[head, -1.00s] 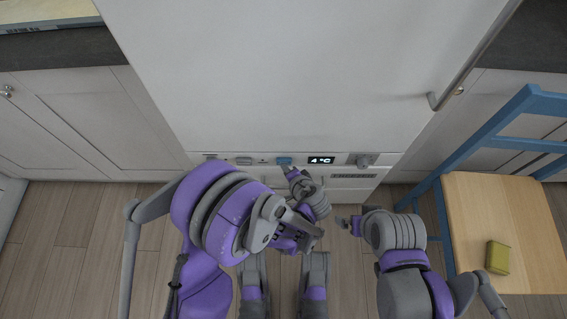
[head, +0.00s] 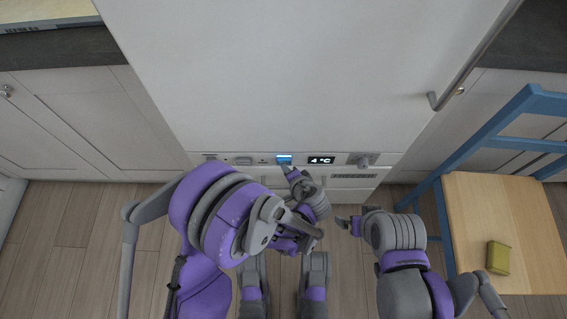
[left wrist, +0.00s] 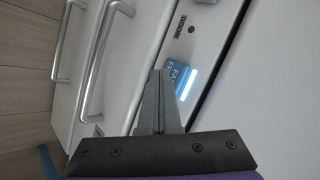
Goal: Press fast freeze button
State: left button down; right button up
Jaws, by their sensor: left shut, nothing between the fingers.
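The fast freeze button (head: 284,159) is a blue rectangle on the fridge's control strip, left of the "4 °C" display (head: 321,160). It shows a bright lit bar. In the left wrist view the blue button (left wrist: 178,78) carries partly hidden white lettering, with a glowing white bar beside it. My left gripper (head: 287,171) is shut and empty, its tip at the button's lower edge; in the left wrist view its fingertips (left wrist: 157,74) overlap the button's edge. I cannot tell whether they touch. My right gripper (head: 343,222) is away from the panel, lower right; its jaws are unclear.
The control strip also has a grey button (head: 243,160) at left and a knob (head: 363,161) at right. A fridge door handle (head: 470,62) rises at upper right. A blue chair (head: 500,220) with a yellow block (head: 498,257) on its seat stands at right.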

pick_arm(q)
jog(key=s+b, duration=0.1)
jog(key=s, duration=0.5)
pick_arm(e)
jog(key=shift+w+f, duration=0.1)
jog(key=shift+f, duration=0.4)
pick_arm(q)
jog(key=s+a+r+n+g+h, duration=0.1)
jog(key=s+a+r+n+g, duration=0.15)
jog(key=a, duration=0.35)
jog(key=s+a+r+n+g, duration=0.1)
jog(key=a+r+n, duration=0.1)
jog(key=a+r, duration=0.3)
jog(key=s+a+r+n+g+h, duration=0.1)
jog(key=s+a+r+n, duration=0.2)
jog(key=s+a, duration=0.15)
jog(key=s+a+r+n+h, duration=0.2)
jog(key=s+a+r+n, duration=0.15)
jog(key=s, duration=0.25)
notch_tip(320, 180, up, 26)
jog(key=w+p, duration=0.1)
jog(key=p, duration=2.3)
jog(key=shift+w+d+r+t, duration=0.2)
jog(key=shift+w+d+t, duration=0.05)
jog(key=shift+t, duration=0.2)
pick_arm(e)
notch_tip(320, 180, up, 27)
jog(key=t, duration=0.1)
jog(key=shift+w, duration=0.45)
